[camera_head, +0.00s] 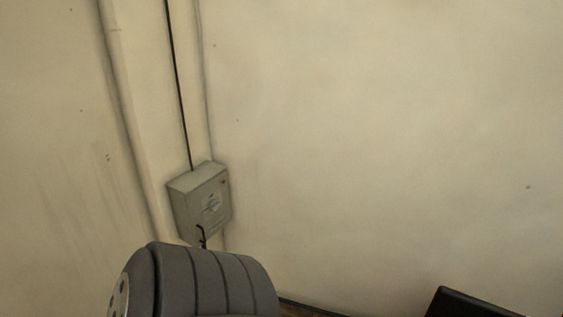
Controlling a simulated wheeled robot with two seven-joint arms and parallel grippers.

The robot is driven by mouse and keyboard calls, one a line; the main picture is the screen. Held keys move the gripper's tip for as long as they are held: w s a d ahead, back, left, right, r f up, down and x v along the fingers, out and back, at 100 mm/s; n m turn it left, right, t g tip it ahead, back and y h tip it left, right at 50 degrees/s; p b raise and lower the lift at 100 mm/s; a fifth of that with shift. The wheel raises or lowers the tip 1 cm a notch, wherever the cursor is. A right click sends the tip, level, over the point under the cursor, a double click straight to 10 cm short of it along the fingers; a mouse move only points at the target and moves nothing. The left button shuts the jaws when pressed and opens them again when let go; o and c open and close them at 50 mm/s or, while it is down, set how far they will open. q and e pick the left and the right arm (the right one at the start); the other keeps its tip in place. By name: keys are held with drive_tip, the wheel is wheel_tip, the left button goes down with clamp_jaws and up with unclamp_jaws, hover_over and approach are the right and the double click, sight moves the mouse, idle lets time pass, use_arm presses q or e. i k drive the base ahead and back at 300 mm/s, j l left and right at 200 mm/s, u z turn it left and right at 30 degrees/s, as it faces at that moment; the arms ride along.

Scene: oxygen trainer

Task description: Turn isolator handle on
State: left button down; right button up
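A grey metal box (200,203) hangs on the wall near the corner, left of the middle in the head view. It looks like an isolator box. Its front face carries a small pale handle-like or label-like patch (212,203), too small to make out, and a small reddish spot near the top right. I cannot tell the handle's position. A dark cable enters the box from above and a short black one shows at its lower edge. Neither of my grippers is in view.
A dark grey ribbed rounded body (208,284) fills the bottom left foreground, just below the box, and I cannot tell what it is. A dark flat-sided object (468,303) shows at the bottom right edge. A pipe runs up the wall at left. The right wall is bare.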

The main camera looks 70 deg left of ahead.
sight(213, 205)
drive_tip(key=u, duration=2.65)
